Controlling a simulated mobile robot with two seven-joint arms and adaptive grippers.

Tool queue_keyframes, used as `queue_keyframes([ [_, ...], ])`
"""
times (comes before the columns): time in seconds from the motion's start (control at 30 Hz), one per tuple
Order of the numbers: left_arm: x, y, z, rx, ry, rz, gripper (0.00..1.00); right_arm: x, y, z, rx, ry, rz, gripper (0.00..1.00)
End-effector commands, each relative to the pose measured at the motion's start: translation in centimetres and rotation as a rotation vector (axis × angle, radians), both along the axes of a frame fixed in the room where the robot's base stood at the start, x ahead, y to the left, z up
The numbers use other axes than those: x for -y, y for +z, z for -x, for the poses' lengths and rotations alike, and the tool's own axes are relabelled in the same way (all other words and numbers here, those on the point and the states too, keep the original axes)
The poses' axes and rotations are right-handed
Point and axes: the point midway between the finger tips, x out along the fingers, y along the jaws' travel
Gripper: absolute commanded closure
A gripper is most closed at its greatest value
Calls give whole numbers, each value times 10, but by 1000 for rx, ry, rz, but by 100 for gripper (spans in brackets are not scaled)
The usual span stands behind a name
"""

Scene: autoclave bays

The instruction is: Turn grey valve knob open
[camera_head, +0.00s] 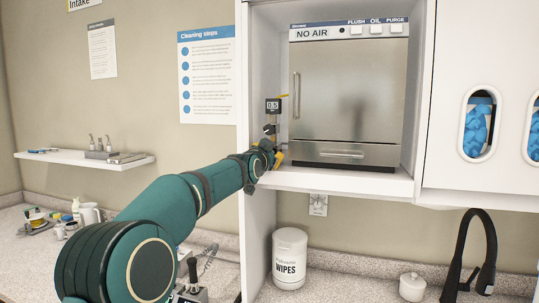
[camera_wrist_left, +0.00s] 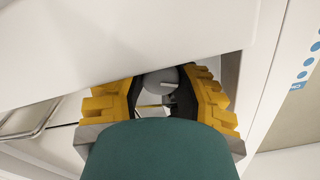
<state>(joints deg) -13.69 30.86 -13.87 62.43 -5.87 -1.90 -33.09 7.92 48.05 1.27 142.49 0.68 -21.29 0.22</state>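A grey round knob (camera_wrist_left: 160,79) with a light bar across its face shows in the left wrist view. The yellow and black fingers of my left gripper (camera_wrist_left: 165,98) stand apart, one on each side of it. I cannot tell whether they touch it. In the head view my left arm reaches into the left side of the cabinet bay. There my left gripper (camera_head: 277,158) is mostly hidden behind its own wrist, below a small gauge (camera_head: 273,106) reading 0.5. The knob is hidden in the head view. My right gripper is not in view.
A steel-fronted autoclave (camera_head: 348,90) labelled NO AIR stands in the bay, right of my gripper. The bay's white side wall (camera_head: 243,70) is close on the left. A wipes tub (camera_head: 290,258) and black faucet (camera_head: 478,250) stand on the counter below.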

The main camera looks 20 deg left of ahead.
Motion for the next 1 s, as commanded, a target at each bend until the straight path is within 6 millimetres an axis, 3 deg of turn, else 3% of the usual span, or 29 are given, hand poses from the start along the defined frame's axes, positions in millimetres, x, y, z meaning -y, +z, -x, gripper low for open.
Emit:
queue_keyframes([
  [0.23, 0, 0, 0, -2, 0, 57, 100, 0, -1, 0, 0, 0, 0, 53],
  [0.6, -1, 1, 0, -15, -1, 453, 100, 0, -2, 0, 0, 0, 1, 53],
  [0.9, -1, 1, 0, -15, 0, 472, 100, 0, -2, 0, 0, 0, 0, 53],
  [0.93, -1, 1, 0, -15, 0, 472, 64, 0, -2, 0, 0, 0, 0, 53],
  [0.97, -1, 1, 0, -15, 0, 471, 54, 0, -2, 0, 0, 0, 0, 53],
  [1.0, -1, 1, 0, -15, 0, 471, 54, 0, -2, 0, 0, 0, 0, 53],
])
